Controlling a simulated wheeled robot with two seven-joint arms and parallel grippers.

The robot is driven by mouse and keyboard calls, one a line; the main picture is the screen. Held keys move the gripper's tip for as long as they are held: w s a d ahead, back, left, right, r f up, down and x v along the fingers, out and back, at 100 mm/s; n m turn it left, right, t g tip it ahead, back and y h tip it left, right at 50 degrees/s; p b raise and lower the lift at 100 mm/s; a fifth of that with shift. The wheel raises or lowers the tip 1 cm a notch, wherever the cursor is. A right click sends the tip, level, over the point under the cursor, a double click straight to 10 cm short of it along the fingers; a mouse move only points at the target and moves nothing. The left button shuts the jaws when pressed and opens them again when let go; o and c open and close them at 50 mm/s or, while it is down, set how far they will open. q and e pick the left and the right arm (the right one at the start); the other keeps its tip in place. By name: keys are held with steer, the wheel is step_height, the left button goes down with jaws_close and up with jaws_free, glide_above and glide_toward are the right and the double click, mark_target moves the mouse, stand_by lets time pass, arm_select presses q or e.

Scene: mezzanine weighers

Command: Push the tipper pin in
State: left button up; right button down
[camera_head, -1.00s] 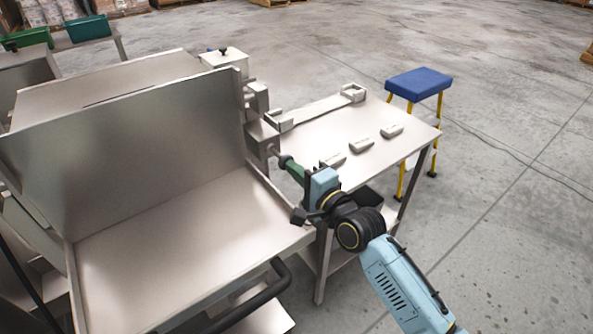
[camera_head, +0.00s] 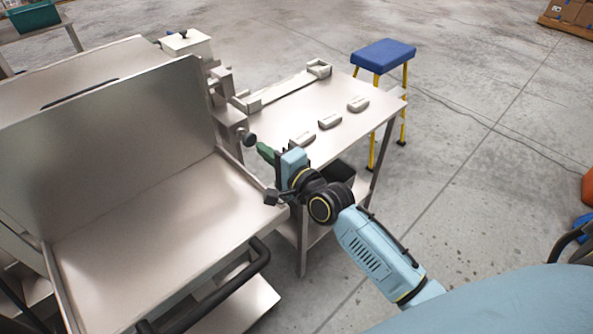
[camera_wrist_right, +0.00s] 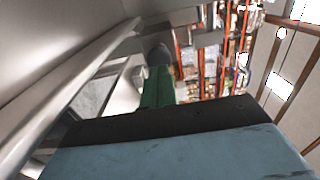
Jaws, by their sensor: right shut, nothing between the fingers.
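The tipper is the steel tray with a tall back plate (camera_head: 130,140) at the left of the head view. The tipper pin's dark round knob (camera_head: 249,139) sticks out at its right side, close to a steel bracket. My right gripper (camera_head: 264,151) is shut and empty, its green fingers pointing at the knob with a small gap between. In the right wrist view the knob (camera_wrist_right: 159,56) shows just beyond the tips of the green fingers (camera_wrist_right: 158,85). The pin's shank is mostly hidden behind the knob. My left gripper is not in view.
A steel side table (camera_head: 285,125) stands right behind the gripper, with several small grey blocks on it. A blue step stool (camera_head: 384,56) is beyond it. A black bar handle (camera_head: 235,280) runs along the tray's front. The floor at right is mostly clear.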

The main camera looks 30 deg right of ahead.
steer(key=v, duration=1.1)
steer(key=shift+s, duration=0.3)
